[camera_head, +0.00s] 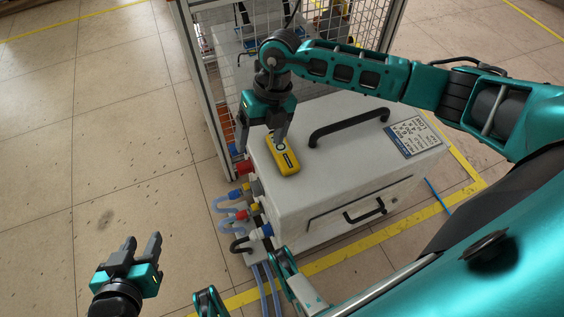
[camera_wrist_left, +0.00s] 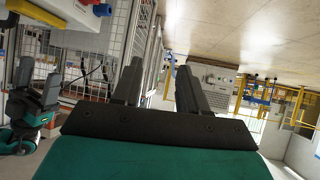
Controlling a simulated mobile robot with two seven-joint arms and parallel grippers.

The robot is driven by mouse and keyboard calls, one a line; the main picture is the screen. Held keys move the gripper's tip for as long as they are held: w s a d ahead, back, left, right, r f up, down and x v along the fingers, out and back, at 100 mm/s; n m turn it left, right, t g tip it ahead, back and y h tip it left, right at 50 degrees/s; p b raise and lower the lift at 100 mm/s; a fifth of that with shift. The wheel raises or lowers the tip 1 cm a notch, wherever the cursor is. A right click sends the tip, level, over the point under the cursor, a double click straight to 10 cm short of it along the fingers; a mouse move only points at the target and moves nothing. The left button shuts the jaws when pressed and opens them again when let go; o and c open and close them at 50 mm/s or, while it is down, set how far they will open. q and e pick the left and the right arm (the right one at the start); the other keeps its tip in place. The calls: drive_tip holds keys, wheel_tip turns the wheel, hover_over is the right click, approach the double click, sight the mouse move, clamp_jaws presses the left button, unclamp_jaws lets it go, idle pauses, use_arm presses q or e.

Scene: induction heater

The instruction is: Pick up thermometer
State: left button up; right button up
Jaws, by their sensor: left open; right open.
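The thermometer, a yellow handheld device (camera_head: 284,162) with a dark panel, lies flat on the white lid of the heater box, near its left end. My right gripper (camera_head: 261,146) points down over that end of the box. It is open, with one finger over the thermometer's far end and the other to its left. I cannot tell whether the fingers touch it. My left gripper (camera_head: 143,241) is open and empty over the floor at lower left. Its fingers also show in the left wrist view (camera_wrist_left: 159,75), with my right gripper at the left edge there.
The white heater box (camera_head: 340,178) has a black lid handle (camera_head: 349,127) and a front handle. Hoses and coloured connectors (camera_head: 238,213) stick out at its left end. A wire-mesh cage (camera_head: 200,80) stands behind. The floor at left is clear.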

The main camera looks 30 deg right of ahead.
drive_tip(key=w+d+f+h+b, duration=0.1)
drive_tip(key=w+d+h, duration=0.2)
drive_tip(key=d, duration=0.4)
drive_tip(key=b, duration=0.2)
hover_over(284, 154)
drive_tip(key=shift+m+t, duration=0.3)
drive_tip(key=shift+t, duration=0.1)
drive_tip(key=f, duration=0.6)
drive_tip(key=shift+w, duration=0.35)
drive_tip(key=shift+f, duration=0.45)
drive_tip(key=f, duration=0.1)
drive_tip(key=f+b, duration=0.1)
drive_tip(key=f, duration=0.1)
drive_tip(key=f+b, duration=0.1)
drive_tip(key=f, duration=0.1)
drive_tip(key=shift+s, duration=0.4)
use_arm(q)
drive_tip(key=f, duration=0.1)
drive_tip(key=d+f, duration=0.1)
drive_tip(key=f, duration=0.1)
drive_tip(key=shift+w+d+h, duration=0.25)
drive_tip(key=shift+h, duration=0.15)
use_arm(e)
drive_tip(key=c, duration=1.2)
use_arm(q)
drive_tip(key=shift+s+f, duration=0.15)
drive_tip(key=shift+s, duration=0.05)
use_arm(e)
drive_tip(key=shift+c, duration=0.2)
